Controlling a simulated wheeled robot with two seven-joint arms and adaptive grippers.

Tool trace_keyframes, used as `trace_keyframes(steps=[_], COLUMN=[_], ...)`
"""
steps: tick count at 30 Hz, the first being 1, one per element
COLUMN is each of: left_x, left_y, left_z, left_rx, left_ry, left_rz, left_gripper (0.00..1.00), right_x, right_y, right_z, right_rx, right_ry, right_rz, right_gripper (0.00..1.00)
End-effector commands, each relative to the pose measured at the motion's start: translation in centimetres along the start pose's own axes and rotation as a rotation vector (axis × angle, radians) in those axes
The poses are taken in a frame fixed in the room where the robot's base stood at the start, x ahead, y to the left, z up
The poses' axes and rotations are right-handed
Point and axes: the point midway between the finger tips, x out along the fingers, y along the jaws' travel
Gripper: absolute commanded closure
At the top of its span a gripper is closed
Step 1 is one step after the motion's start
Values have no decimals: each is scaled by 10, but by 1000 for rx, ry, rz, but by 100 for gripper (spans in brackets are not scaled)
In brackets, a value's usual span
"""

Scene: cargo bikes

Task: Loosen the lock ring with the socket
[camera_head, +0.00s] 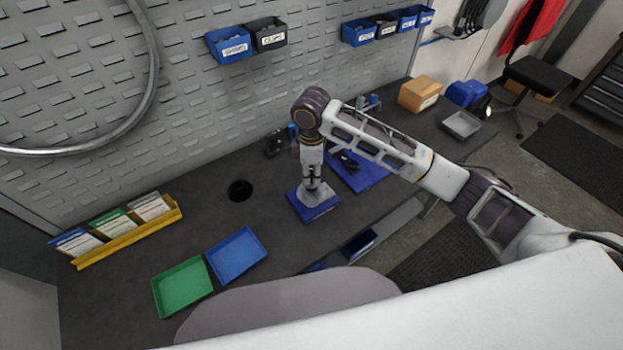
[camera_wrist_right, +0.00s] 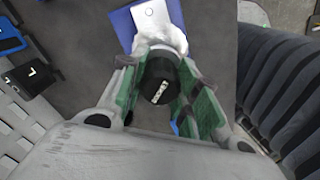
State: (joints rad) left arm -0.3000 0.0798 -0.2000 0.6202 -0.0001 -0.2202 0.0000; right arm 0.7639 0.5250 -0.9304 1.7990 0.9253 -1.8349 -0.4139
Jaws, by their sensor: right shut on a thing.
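My right gripper (camera_head: 312,180) points straight down over the workbench. In the right wrist view its green-padded fingers (camera_wrist_right: 160,72) are shut on the sides of a black cylindrical piece, which looks like the socket (camera_wrist_right: 162,84), with a pale slot-like mark on its end. Below it is a pale grey fixture (camera_wrist_right: 172,36) on a blue base (camera_head: 318,212). The socket's lower end meets or hangs just above the fixture; I cannot tell which. The lock ring cannot be made out; gripper and socket cover that spot. My left gripper is not in view.
A blue mat (camera_head: 362,178) with dark parts lies just right of the fixture. A blue tray (camera_head: 237,256) and a green tray (camera_head: 183,288) lie at the front left. A cardboard box (camera_head: 420,93) stands at the back right.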

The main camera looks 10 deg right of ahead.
Motion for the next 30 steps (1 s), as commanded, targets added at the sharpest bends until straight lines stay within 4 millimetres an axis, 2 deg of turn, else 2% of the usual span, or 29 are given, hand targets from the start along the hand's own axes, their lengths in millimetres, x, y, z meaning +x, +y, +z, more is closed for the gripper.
trace_keyframes(steps=[30], left_x=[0], left_y=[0], left_z=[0], left_rx=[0], left_ry=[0], left_rz=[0], left_gripper=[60], right_x=[7], right_y=[0], right_z=[0], right_rx=[0], right_ry=[0], right_rz=[0], right_gripper=[100])
